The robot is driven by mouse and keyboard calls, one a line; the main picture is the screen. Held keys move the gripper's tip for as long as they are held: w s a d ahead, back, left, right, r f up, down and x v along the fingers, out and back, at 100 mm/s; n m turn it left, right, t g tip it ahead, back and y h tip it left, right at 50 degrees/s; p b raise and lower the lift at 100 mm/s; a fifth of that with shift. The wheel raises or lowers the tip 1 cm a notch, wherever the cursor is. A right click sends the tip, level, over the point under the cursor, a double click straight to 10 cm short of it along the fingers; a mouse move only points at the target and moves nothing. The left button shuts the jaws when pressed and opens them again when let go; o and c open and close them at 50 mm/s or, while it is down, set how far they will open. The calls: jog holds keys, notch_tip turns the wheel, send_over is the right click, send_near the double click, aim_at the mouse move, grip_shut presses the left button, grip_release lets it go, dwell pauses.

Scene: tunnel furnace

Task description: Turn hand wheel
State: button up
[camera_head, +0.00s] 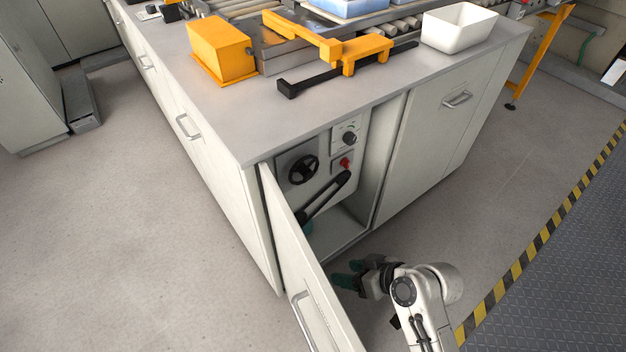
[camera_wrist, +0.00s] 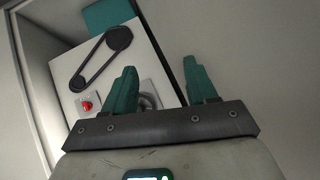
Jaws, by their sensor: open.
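The hand wheel (camera_head: 303,170) is black and round, on a light panel inside the open cabinet under the worktop. My gripper (camera_head: 350,273) is low in front of the cabinet opening, beside the open door and apart from the wheel. In the wrist view its two teal fingers (camera_wrist: 160,65) are spread with nothing between them. A dark round part (camera_wrist: 150,101), apparently the wheel, shows there, partly hidden behind the left finger and the gripper body.
The open cabinet door (camera_head: 305,270) stands left of my gripper. A white bin (camera_head: 459,28) and orange fixture (camera_head: 330,45) sit on the worktop.

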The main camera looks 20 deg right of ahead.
jog(key=w+f+t+y+b, duration=0.15)
jog(key=w+t+b, duration=0.35)
jog(key=w, duration=0.7)
jog(key=m+t+h+b, duration=0.2)
jog(key=m+t, duration=0.2)
jog(key=t, duration=0.1)
send_near(311, 175)
jog(key=b+x, duration=0.1)
jog(key=x, duration=0.8)
jog(key=shift+a, duration=0.1)
jog(key=c, duration=1.1)
